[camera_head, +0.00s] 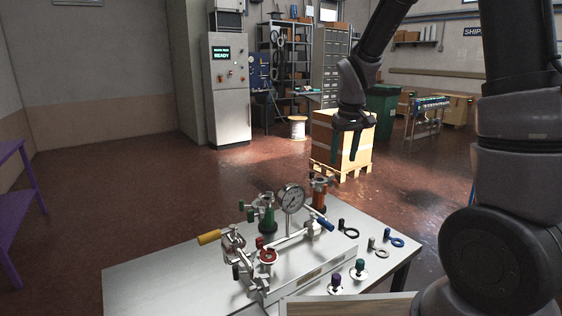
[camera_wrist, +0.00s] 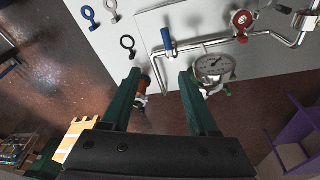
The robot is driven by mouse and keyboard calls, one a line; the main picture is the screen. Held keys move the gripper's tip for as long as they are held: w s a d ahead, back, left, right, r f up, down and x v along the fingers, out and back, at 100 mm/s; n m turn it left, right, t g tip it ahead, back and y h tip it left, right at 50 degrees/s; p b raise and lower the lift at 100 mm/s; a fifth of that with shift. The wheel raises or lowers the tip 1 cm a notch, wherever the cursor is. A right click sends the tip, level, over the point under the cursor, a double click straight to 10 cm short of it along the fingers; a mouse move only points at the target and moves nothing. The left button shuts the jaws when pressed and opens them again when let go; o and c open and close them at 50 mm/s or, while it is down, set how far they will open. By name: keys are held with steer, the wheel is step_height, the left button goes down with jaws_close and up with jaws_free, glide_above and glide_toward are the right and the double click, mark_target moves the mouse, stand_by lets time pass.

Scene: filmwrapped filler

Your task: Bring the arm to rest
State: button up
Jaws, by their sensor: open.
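My gripper (camera_head: 350,143) hangs from my arm in the air beyond and above the far right of the table in the head view. In the wrist view its two dark green fingers (camera_wrist: 158,88) stand wide apart with nothing between them. A round pressure gauge (camera_wrist: 214,66) shows past the right finger there; the gauge also stands on the pipe assembly in the head view (camera_head: 291,197). The gripper appears clear of the table and the assembly.
The grey table (camera_head: 150,281) carries pipework with a red valve wheel (camera_head: 268,256), a yellow handle (camera_head: 209,237) and a blue handle (camera_head: 325,223). Several loose ring-ended pieces lie at its right. A wrapped box (camera_head: 342,145) on a pallet stands behind. A purple frame (camera_head: 34,180) is at left.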

steer(key=s+d+r+m+t+y, duration=0.1)
steer(key=s+d+r+m+t, duration=0.1)
steer(key=s+r, duration=0.7)
steer(key=s+d+r+m+t+y, duration=0.1)
steer(key=s+d+r+m, duration=0.3)
steer(key=s+r, duration=0.4)
steer(key=s+t, duration=0.1)
steer(key=s, duration=0.2)
steer(key=shift+s+r+m+t, duration=0.35)
steer(key=shift+s+m+t, duration=0.05)
steer(key=shift+d, duration=0.1)
